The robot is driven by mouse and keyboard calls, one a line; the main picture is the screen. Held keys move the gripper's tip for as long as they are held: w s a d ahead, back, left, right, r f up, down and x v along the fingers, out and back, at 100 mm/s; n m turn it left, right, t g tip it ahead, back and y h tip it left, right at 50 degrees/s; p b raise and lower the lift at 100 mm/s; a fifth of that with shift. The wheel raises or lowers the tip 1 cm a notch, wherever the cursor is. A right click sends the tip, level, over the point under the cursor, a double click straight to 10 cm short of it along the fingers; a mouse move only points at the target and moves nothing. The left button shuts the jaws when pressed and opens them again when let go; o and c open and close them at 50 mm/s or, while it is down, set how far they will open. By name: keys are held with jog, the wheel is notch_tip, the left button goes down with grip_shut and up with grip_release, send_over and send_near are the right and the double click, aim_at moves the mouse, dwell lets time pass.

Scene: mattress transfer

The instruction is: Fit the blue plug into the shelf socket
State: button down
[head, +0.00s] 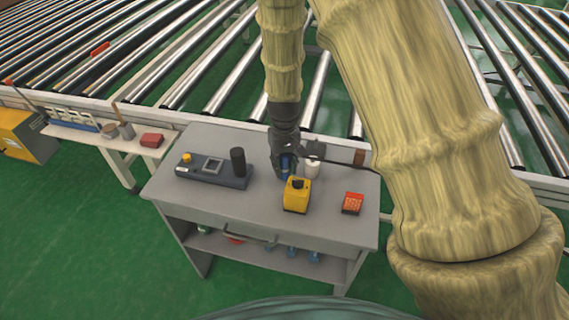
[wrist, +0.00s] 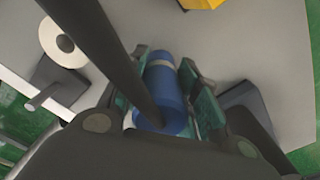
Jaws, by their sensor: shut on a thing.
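The blue plug (wrist: 168,84), a cylinder with a grey band, lies between my gripper's two green-padded fingers (wrist: 167,92) in the wrist view. The fingers are shut on it, and a dark rod crosses in front of part of it. In the head view my gripper (head: 285,170) points down over the middle of the grey table, and a little blue of the plug (head: 286,165) shows. Whether the plug touches the table is unclear. The side shelf (head: 90,132) at the left carries small items, but I cannot make out a socket for certain.
The grey table (head: 330,225) holds a dark device (head: 213,170) with a black cylinder, a yellow block (head: 297,195), a red box (head: 353,203) and a white roll (head: 313,169). The yellow block stands close to my gripper. Roller conveyors (head: 215,90) run behind.

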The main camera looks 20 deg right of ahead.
jog(key=shift+s+r, duration=0.1)
jog(key=shift+s, duration=0.05)
jog(key=shift+f, duration=0.2)
jog(key=c, duration=1.3)
grip_release()
jog(key=shift+o, duration=1.2)
jog(key=shift+r, duration=0.1)
